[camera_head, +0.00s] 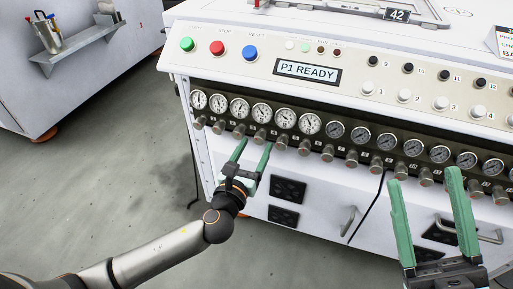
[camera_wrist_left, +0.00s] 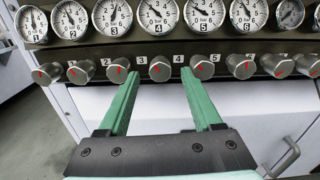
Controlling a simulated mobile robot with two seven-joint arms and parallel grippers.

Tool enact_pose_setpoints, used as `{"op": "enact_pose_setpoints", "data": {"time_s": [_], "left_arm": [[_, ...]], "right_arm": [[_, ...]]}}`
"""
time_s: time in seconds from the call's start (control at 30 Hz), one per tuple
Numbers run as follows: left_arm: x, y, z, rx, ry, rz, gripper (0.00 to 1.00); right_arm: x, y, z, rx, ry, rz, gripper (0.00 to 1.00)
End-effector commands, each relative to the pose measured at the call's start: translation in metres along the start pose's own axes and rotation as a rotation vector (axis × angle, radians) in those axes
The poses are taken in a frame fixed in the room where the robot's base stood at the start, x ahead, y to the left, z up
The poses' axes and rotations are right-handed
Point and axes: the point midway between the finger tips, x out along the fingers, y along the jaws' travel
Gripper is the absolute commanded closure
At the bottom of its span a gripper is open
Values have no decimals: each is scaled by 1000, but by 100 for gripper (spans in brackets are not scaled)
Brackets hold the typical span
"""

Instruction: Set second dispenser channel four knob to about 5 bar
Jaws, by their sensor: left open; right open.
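A row of pressure gauges with grey knobs beneath runs along the machine front. The leftmost gauges are white-faced; those further right are darker. The frames do not clearly show which bank is the second dispenser. In the left wrist view the knob beside label 4 (camera_wrist_left: 160,67) bears a red mark, below a white gauge (camera_wrist_left: 157,14) whose reading is too small to tell. My left gripper (camera_head: 254,146) is open, its fingertips just below and either side of that knob; contact cannot be told. My right gripper (camera_head: 424,178) is open and empty, in front of the darker gauges' knobs.
A sign reading P1 READY (camera_head: 307,70) sits above the gauges, with green, red and blue buttons (camera_head: 217,48) to its left. Below the knobs are dark sockets (camera_head: 287,189), a drawer handle (camera_head: 348,220) and a hanging black cable (camera_head: 368,208). Open floor lies at the left.

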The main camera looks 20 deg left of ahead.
Motion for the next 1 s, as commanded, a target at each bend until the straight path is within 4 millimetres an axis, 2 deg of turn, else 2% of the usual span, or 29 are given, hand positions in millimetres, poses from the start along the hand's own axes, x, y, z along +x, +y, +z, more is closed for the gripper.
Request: {"op": "enact_pose_setpoints", "data": {"time_s": [0.2, 0.5, 1.0], "left_arm": [[15, 0, 0, 0, 0, -1, 34], [16, 0, 0, 0, 1, -1, 35], [16, 0, 0, -1, 1, 0, 91]], "right_arm": [[-4, -3, 4, -4, -3, -3, 34], [-3, -3, 4, -3, -4, -3, 34], [-3, -3, 4, 0, -4, -1, 34]]}}
